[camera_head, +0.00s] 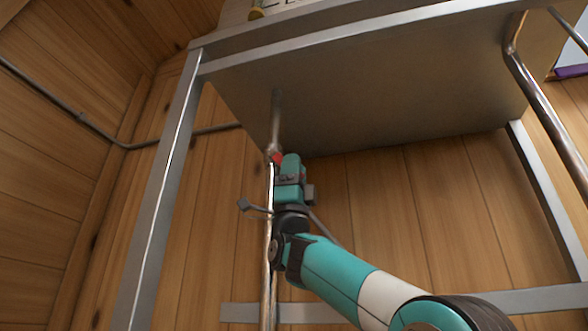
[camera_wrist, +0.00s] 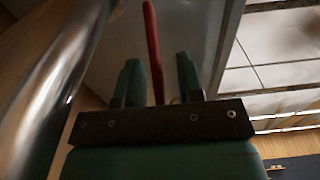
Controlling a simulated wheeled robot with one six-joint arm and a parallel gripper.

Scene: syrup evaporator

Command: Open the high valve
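The high valve shows as a red lever handle (camera_wrist: 152,45) in the wrist view. In the head view only a small red part of it (camera_head: 275,158) shows, on a vertical metal pipe (camera_head: 277,115) under the raised metal pan (camera_head: 380,90). My teal gripper (camera_head: 286,165) is raised at the valve, just right of the pipe. In the wrist view my gripper (camera_wrist: 158,75) has its two fingers apart. The red handle runs between them, with a visible gap on each side. The handle's lower end is hidden behind the dark gripper bar.
The shiny pipe (camera_wrist: 45,85) passes close on the left of the wrist view. Metal frame legs (camera_head: 165,190) stand left and right (camera_head: 548,190). A bent pipe (camera_head: 540,90) hangs at the right. Wood walls (camera_head: 400,210) lie behind, with open room under the pan.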

